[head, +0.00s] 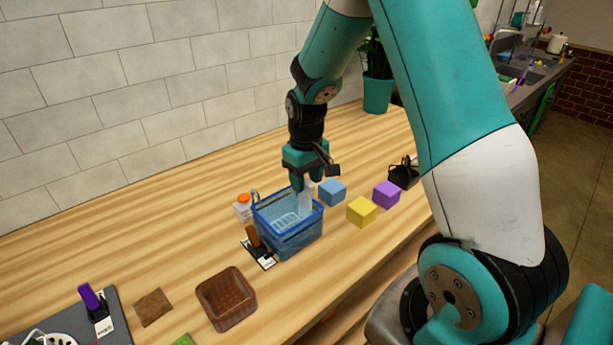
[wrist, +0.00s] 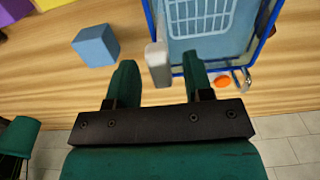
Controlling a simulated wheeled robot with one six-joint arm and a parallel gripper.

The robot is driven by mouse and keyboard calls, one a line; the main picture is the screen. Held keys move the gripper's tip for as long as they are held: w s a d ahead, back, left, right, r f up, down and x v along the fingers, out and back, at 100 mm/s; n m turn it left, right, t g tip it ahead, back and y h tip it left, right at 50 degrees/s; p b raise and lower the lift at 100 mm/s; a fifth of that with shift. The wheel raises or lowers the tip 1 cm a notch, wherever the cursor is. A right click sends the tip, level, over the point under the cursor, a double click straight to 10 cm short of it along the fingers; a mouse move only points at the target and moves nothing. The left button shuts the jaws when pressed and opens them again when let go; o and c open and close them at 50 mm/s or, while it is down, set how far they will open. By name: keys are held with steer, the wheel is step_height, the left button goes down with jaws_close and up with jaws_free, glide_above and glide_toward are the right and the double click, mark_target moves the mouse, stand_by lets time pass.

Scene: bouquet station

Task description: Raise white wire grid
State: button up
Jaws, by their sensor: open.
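The white wire grid (head: 285,222) sits inside a blue-rimmed translucent basket (head: 290,242) on the wooden counter. In the wrist view the grid (wrist: 200,14) shows at the top, within the basket (wrist: 238,48). A pale upright piece (head: 305,201) stands at the basket's far right side; I cannot tell whether it joins the grid. My gripper (head: 303,183) points down over that side. In the wrist view the pale piece (wrist: 158,66) shows between the fingers of my open gripper (wrist: 160,64), with gaps on both sides.
Blue (head: 332,192), yellow (head: 361,212) and purple (head: 386,194) blocks stand right of the basket. A white container with an orange top (head: 243,206) is close on its left. A brown basket (head: 227,298) stands nearer. Bare counter lies along the wall.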

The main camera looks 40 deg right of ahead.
jaws_close()
step_height(320, 180, up, 8)
steer(key=p, duration=0.5)
steer(key=shift+w+r, duration=0.1)
steer(key=shift+r, duration=0.05)
steer(key=shift+w, duration=0.1)
steer(key=shift+c, duration=1.1)
jaws_free()
steer(key=shift+o, duration=1.1)
step_height(320, 180, up, 17)
steer(key=b, duration=0.3)
steer(key=shift+r, duration=0.15)
